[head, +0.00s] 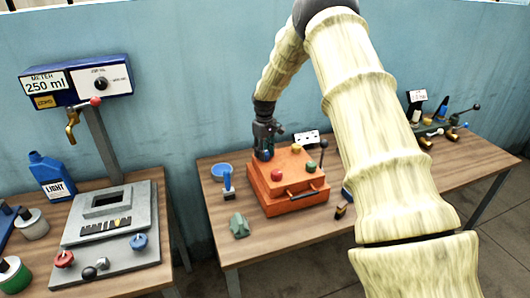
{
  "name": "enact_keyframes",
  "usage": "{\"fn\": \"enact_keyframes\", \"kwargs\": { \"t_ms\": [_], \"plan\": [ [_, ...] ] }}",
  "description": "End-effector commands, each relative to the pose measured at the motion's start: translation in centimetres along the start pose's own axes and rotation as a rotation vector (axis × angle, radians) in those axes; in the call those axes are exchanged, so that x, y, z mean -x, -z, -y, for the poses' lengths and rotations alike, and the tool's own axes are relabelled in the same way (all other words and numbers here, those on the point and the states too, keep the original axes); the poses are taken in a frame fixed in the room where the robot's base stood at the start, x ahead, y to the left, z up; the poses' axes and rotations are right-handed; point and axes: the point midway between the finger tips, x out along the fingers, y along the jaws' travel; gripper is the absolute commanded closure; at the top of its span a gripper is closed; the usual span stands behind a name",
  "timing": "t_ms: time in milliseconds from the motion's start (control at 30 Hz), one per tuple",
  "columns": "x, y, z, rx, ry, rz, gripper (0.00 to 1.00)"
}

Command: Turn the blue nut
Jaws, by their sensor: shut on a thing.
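An orange box (287,187) stands on the right-hand wooden table, with a red nut (277,175), a yellow nut (296,148) and a green nut (310,167) on its top. My gripper (264,154) points down at the back left part of this top and is shut. A small patch of the blue nut (268,155) shows at the fingertips; my fingers hide most of it. How far it is turned cannot be told.
A black-knobbed lever (323,154) rises at the box's right. A blue bowl (221,170), a blue-handled tool (227,180) and a green block (239,225) lie left of it. A grey machine (105,230) and a blue LIGHT jug (52,176) stand on the left table.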

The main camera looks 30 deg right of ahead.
Motion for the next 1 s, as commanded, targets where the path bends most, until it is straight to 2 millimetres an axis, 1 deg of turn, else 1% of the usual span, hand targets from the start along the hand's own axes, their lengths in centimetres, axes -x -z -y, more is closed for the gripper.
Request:
{"fn": "enact_keyframes", "kwargs": {
  "t_ms": [33,800,1000],
  "plan": [
    [-0.49,-0.29,0.11,-0.044,0.002,0.008,0.88],
    [-0.44,-0.31,0.07,-0.771,-0.001,0.008,0.88],
    [-0.45,-0.30,0.10,-0.930,-0.001,0.008,0.88]
  ]
}}
